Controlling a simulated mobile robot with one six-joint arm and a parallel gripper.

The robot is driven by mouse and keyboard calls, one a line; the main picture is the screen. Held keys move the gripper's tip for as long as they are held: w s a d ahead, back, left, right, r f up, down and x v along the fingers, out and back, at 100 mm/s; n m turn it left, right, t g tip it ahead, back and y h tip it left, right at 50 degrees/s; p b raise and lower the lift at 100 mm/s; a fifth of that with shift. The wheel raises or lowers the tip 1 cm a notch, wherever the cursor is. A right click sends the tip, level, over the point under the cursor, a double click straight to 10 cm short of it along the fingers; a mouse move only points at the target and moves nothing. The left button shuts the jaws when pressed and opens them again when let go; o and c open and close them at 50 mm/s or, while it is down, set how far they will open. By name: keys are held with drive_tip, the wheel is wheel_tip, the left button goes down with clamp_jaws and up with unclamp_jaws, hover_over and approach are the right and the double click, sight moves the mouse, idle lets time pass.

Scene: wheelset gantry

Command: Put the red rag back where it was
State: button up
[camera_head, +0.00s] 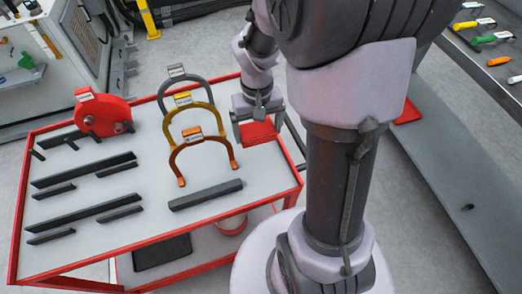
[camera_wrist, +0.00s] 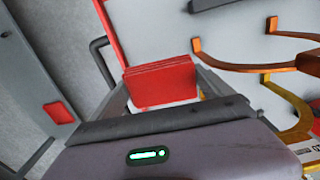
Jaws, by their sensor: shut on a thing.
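The red rag (camera_head: 258,133) is a folded, flat red piece at the right part of the red-rimmed trolley (camera_head: 150,215). My gripper (camera_head: 258,118) is shut on it, low over the trolley top near its right rim. In the wrist view the rag (camera_wrist: 160,83) sits between the two grey fingers (camera_wrist: 165,92), its folded layers showing at the upper edge. I cannot tell whether the rag touches the trolley top.
Arched gauges in grey, yellow and orange (camera_head: 198,140) stand just left of my gripper. A red round device (camera_head: 103,114) and several dark bars lie further left. A second red patch (camera_head: 408,112) lies on the grey bench (camera_head: 440,180) at right, where tools lie higher up.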

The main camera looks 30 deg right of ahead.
sight(258, 153)
wheel_tip(258, 153, down, 3)
drive_tip(key=shift+w+r+b, duration=0.1)
drive_tip(key=shift+b, duration=0.2)
wheel_tip(258, 153, down, 6)
drive_tip(key=b, duration=0.2)
drive_tip(key=shift+b, duration=0.4)
drive_tip(key=shift+r, duration=0.25)
drive_tip(key=shift+f, duration=0.15)
drive_tip(key=o, duration=1)
drive_tip(key=shift+c, duration=0.2)
drive_tip(key=shift+o, duration=0.3)
